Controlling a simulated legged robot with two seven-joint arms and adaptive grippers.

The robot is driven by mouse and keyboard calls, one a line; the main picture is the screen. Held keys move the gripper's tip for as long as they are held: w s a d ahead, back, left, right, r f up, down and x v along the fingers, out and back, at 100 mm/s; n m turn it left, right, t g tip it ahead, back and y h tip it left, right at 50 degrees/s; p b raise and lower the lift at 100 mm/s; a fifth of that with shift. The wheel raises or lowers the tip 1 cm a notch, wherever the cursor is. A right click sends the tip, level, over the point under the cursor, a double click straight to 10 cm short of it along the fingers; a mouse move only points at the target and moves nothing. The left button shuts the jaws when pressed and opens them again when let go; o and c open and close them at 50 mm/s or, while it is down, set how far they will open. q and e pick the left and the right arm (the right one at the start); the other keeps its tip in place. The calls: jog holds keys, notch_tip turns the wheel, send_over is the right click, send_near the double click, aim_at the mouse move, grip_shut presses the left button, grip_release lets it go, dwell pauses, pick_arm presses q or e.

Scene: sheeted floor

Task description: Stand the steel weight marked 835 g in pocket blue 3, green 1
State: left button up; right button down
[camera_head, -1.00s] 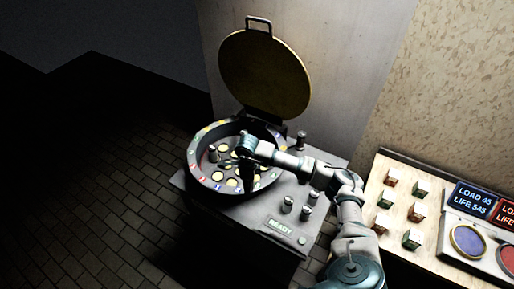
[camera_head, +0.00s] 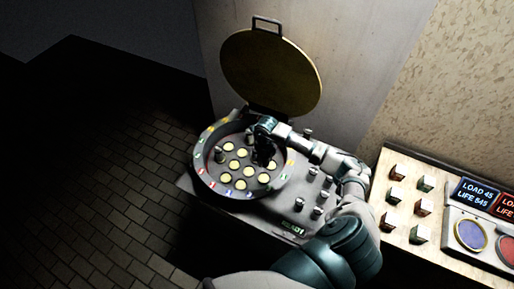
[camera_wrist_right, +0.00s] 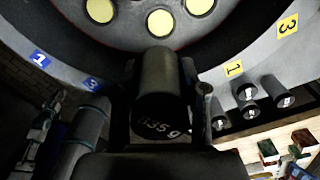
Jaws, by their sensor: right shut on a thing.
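My right gripper (camera_head: 262,157) is over the right part of the round drum (camera_head: 203,181). It is shut on a dark steel cylinder. The right wrist view shows this weight (camera_wrist_right: 160,95) between the two fingers, its end face toward the camera, with a mark that reads like 835 g. Whether its far end touches the drum floor cannot be told. The drum floor has several pale yellow round pockets (camera_head: 239,184). Coloured number tags run round the rim, among them a blue 1 (camera_wrist_right: 39,60) and a yellow 1 (camera_wrist_right: 234,68). My left gripper is not in view.
A steel weight (camera_head: 219,155) stands in the drum's left part. Several weights (camera_head: 313,173) stand on the deck at right. The open lid (camera_head: 270,75) rises behind. A pale board (camera_head: 400,208) with blocks and a display (camera_head: 475,197) lies further right.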

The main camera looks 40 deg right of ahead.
jog(key=shift+w+a+r, duration=0.1)
jog(key=shift+w, duration=0.35)
jog(key=shift+s+d+r, duration=0.15)
jog(key=shift+s+d, duration=0.05)
jog(key=shift+s, duration=0.1)
jog(key=shift+d+f+b, duration=0.2)
jog(key=shift+f+b, duration=0.1)
jog(key=shift+f, duration=0.25)
notch_tip(320, 180, down, 11)
jog(key=b, duration=0.8)
jog(key=shift+w+r, duration=0.1)
jog(key=shift+a+f+b, duration=0.25)
jog(key=shift+f+b, duration=0.05)
jog(key=shift+f, duration=0.05)
jog(key=shift+d, duration=0.15)
